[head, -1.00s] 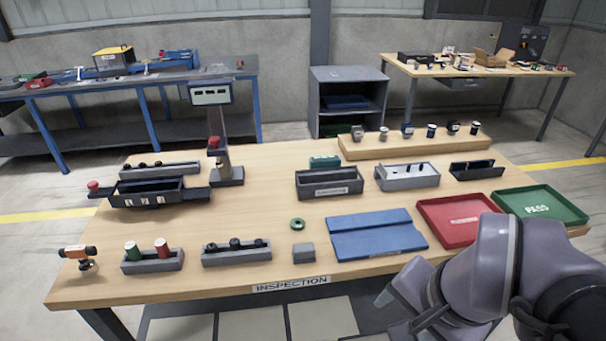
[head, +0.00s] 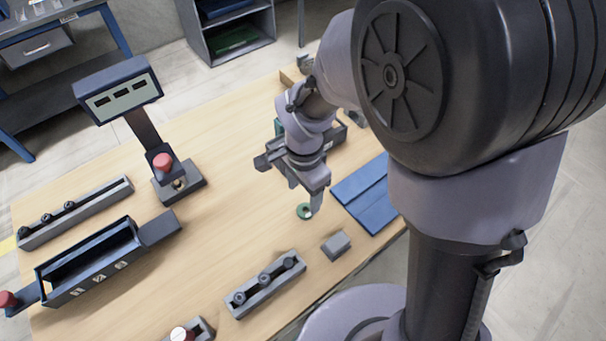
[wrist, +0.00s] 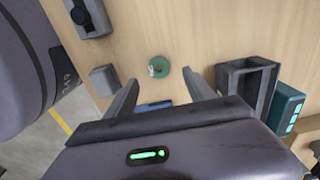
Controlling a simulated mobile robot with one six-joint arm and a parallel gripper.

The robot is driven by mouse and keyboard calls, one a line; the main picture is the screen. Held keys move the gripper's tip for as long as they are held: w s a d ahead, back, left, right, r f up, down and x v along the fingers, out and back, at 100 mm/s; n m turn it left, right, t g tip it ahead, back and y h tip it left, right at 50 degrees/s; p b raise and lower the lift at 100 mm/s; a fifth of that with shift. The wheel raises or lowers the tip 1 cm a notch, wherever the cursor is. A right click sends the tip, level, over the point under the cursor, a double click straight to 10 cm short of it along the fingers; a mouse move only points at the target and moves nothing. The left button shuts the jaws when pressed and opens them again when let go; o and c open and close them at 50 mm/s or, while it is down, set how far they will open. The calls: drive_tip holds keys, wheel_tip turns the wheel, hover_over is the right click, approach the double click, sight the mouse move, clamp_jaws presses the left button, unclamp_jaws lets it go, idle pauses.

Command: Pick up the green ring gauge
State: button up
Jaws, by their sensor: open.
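The green ring gauge (head: 304,211) lies flat on the wooden table in the head view, close to the fingertips of my gripper (head: 304,197). In the wrist view the green ring gauge (wrist: 158,67) shows as a round green disc with a small pale mark, its centre partly visible. My gripper (wrist: 163,82) is open and empty there. Its two fingers stand apart on either side of the ring, which appears just beyond the tips. I cannot tell the exact height of the fingertips above the table.
A small grey block (head: 336,245) and a blue mat (head: 362,192) lie near the ring. A grey holder (head: 265,284) with black knobs stands in front. A dark open bin (wrist: 247,82) and a teal box (wrist: 286,108) sit to the right in the wrist view.

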sight(306, 207)
drive_tip(key=f+b, duration=0.1)
drive_tip(key=f, duration=0.1)
drive_tip(key=f+b, duration=0.1)
drive_tip(key=f, duration=0.1)
drive_tip(key=f+b, duration=0.1)
drive_tip(key=f, duration=0.2)
drive_tip(key=shift+d, duration=0.25)
drive_tip(key=shift+s+r, duration=0.1)
drive_tip(key=shift+r, duration=0.1)
drive_tip(key=shift+c, duration=0.4)
clamp_jaws()
